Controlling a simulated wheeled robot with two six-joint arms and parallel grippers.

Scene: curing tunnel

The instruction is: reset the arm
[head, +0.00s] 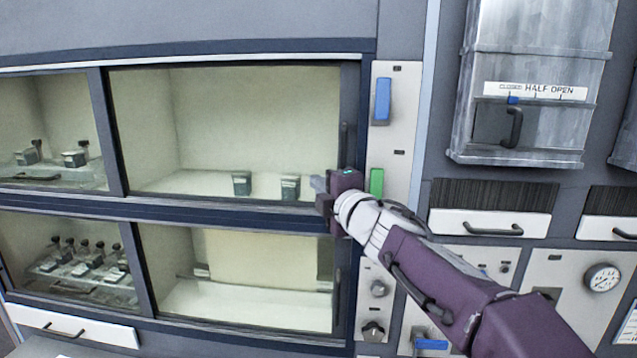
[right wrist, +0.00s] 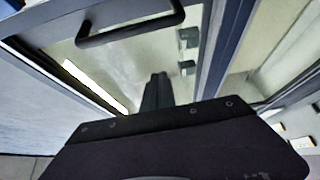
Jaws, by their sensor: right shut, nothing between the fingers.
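My right arm reaches in from the lower right of the head view. Its purple and white links end at my right gripper (head: 318,184), which is in front of the right edge of the upper cabinet window. In the right wrist view the gripper (right wrist: 157,82) shows its two dark fingers together, with nothing between them. The fingers point at the glass and the dark frame (head: 345,110) beside it. My left gripper is not in view.
A blue switch (head: 382,100) and a green switch (head: 376,183) are on the panel close to the gripper. A grey metal box (head: 530,80) with a handle, marked CLOSED and HALF OPEN, juts out at upper right.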

